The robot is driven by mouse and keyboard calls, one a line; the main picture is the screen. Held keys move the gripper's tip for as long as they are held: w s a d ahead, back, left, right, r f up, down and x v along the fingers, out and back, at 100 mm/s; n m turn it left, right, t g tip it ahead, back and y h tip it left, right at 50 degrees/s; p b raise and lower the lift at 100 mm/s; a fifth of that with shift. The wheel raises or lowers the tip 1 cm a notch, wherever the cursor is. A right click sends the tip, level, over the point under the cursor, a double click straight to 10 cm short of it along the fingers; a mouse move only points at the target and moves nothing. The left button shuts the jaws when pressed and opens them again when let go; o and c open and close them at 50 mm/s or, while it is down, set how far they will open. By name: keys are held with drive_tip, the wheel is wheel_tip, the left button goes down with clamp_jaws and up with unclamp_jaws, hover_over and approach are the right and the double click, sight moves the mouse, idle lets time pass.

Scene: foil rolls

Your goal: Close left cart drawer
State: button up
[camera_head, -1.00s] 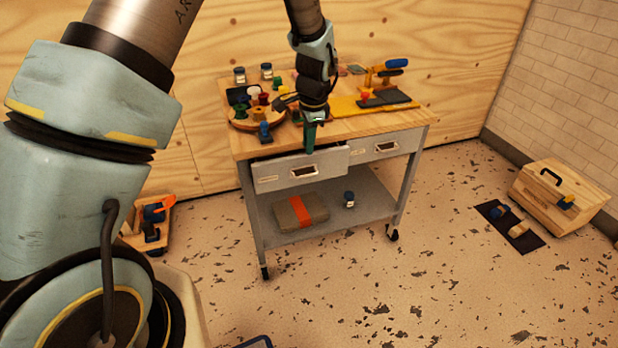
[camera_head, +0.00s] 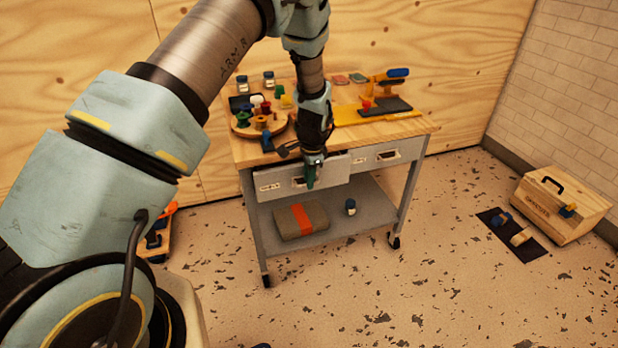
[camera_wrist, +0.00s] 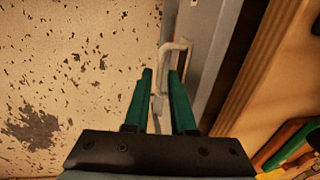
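The cart's left drawer (camera_head: 268,185) has a grey front that stands out from the cart, pulled partly open. In the wrist view its front (camera_wrist: 206,45) shows with a dark gap between it and the wooden top. My gripper (camera_head: 311,182) points down at the drawer front and hides part of the handle. In the wrist view my gripper (camera_wrist: 160,72) has its two green fingers apart. The drawer handle (camera_wrist: 177,47) lies at the fingertips, partly between them. I cannot tell whether the fingers touch it.
The cart's right drawer (camera_head: 388,155) looks shut. Several spools and tools stand on the wooden tabletop (camera_head: 410,127). A package with an orange band (camera_head: 300,218) and a small jar (camera_head: 350,207) sit on the lower shelf.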

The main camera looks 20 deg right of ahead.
clamp_jaws()
idle(1.4)
